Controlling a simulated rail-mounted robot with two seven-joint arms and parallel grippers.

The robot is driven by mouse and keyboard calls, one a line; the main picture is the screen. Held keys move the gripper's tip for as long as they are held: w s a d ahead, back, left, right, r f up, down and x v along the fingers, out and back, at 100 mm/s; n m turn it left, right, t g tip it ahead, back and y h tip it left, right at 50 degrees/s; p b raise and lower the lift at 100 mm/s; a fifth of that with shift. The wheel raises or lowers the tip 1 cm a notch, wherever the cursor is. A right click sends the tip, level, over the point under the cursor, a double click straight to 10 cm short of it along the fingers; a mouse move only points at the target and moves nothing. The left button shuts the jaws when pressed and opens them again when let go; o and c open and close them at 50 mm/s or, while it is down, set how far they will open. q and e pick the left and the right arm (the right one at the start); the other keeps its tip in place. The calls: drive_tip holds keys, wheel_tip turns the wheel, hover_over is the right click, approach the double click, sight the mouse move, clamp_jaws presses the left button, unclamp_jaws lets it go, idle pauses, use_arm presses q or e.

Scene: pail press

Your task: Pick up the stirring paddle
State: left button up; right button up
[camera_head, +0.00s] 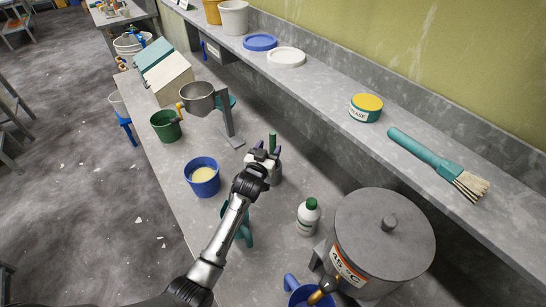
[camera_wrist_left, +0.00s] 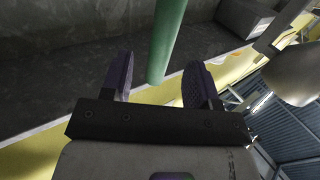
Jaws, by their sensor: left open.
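A green upright rod, which looks like the stirring paddle's handle (camera_head: 272,139), stands on the workbench by my left gripper (camera_head: 266,152). The paddle's lower part is hidden behind the gripper. In the left wrist view the green handle (camera_wrist_left: 166,40) comes down from the top edge, between the two purple-padded fingers of the left gripper (camera_wrist_left: 160,78). The fingers are spread, with gaps to the handle on both sides. I cannot tell how deep between them it sits. My right gripper is not in view.
A blue pail (camera_head: 203,178) with pale contents and a green pail (camera_head: 165,126) stand left of my arm. A metal hopper on a stand (camera_head: 200,100) is behind. A green-capped bottle (camera_head: 308,217) and large grey tank (camera_head: 384,240) stand right. A shelf ledge holds a brush (camera_head: 430,155).

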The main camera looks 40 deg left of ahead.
sight(275, 139)
use_arm(q)
drive_tip(key=shift+f+x, duration=0.2)
drive_tip(key=shift+x, duration=2.65)
clamp_jaws()
